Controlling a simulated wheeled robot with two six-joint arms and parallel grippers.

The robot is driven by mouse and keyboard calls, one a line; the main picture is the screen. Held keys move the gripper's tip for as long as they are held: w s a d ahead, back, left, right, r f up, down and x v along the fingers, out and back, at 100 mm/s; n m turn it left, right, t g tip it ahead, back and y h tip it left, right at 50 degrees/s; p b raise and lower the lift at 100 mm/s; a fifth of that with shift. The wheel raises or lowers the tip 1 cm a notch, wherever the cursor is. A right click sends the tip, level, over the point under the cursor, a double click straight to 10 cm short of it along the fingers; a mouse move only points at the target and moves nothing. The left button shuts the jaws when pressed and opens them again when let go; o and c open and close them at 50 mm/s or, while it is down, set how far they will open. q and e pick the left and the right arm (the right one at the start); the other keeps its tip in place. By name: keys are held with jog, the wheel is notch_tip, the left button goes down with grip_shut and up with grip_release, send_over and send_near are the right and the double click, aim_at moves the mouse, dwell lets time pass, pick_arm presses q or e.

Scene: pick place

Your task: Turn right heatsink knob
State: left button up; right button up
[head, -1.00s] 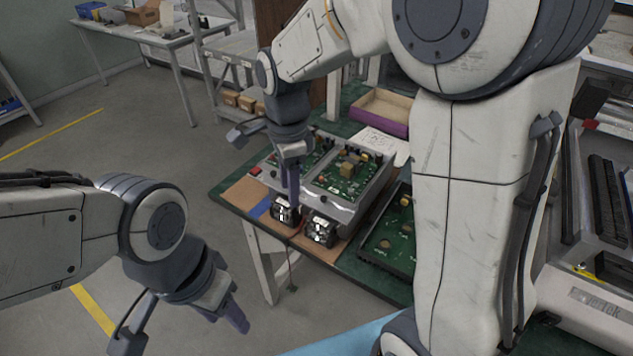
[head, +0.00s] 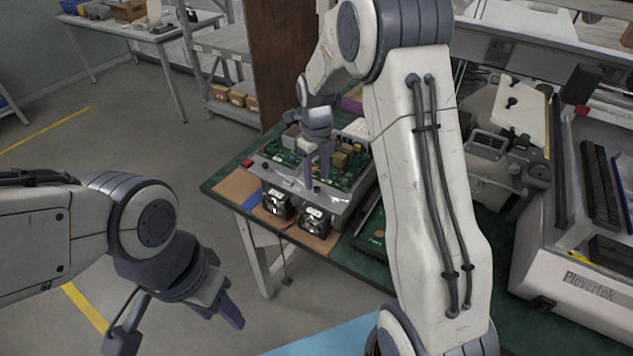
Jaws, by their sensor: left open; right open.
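Two black heatsink knobs with fan-like faces stand at the front of a grey circuit-board unit (head: 343,200) on the green table. The right heatsink knob (head: 315,221) is at the front, and the left heatsink knob (head: 278,204) is beside it. My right gripper (head: 316,182) is open and points down over the boards, behind and above the right knob. I cannot tell whether its fingers touch the boards. My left gripper (head: 180,330) is open and empty, low at the left over the floor, away from the table.
The green table (head: 224,179) has a brown mat (head: 236,187) at its front left corner. My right arm hides part of the table's middle. A grey machine (head: 572,293) fills the right side. The floor at the left is clear.

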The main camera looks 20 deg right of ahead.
aim_at(318, 189)
jog(key=shift+f, duration=1.35)
